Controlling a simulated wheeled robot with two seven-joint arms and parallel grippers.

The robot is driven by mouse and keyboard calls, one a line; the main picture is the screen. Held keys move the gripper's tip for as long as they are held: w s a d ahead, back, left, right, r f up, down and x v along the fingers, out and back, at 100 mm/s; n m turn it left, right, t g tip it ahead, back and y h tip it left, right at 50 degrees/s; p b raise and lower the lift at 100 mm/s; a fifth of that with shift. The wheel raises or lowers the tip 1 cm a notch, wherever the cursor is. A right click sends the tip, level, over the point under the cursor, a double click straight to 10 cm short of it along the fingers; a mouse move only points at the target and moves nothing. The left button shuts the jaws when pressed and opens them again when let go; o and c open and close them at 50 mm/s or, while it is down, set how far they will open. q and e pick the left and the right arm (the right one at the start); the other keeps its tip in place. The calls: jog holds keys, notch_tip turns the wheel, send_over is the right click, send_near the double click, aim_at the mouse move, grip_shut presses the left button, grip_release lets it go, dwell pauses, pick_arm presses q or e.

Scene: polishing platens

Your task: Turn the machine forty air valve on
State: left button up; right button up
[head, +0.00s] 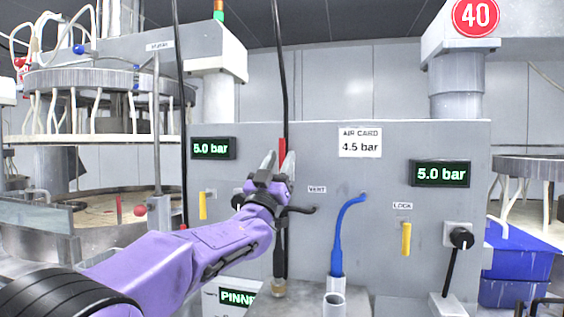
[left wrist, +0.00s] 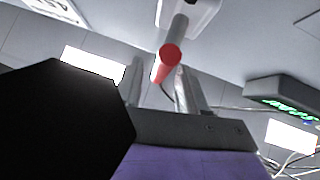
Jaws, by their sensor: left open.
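A red valve handle (head: 282,149) shows on the grey panel (head: 300,135), partly hidden behind my left gripper (head: 278,162). In the left wrist view the handle's red round end (left wrist: 168,58) faces the camera, on a grey stem from a pale mount (left wrist: 190,12). My left gripper's fingers (left wrist: 161,88) are open, one on each side of the red end. I cannot tell whether either finger touches it. A round red sign (head: 476,16) reads 40 at the upper right. My right gripper is not in view.
Two yellow handles (head: 203,205) (head: 406,239) hang on the panel. Displays read 5.0 bar at left (head: 213,148) and right (head: 440,173); a card (head: 360,142) reads 4.5 bar. A blue hose (head: 342,230) and black hose (head: 283,60) run nearby. A black knob (head: 461,238) is at right.

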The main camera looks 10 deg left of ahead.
aim_at(281, 160)
pick_arm(q)
jog(key=b+v, duration=0.2)
jog(key=v, duration=0.3)
jog(key=shift+d, duration=0.1)
jog(key=shift+s+f, duration=0.1)
jog(key=shift+s, duration=0.05)
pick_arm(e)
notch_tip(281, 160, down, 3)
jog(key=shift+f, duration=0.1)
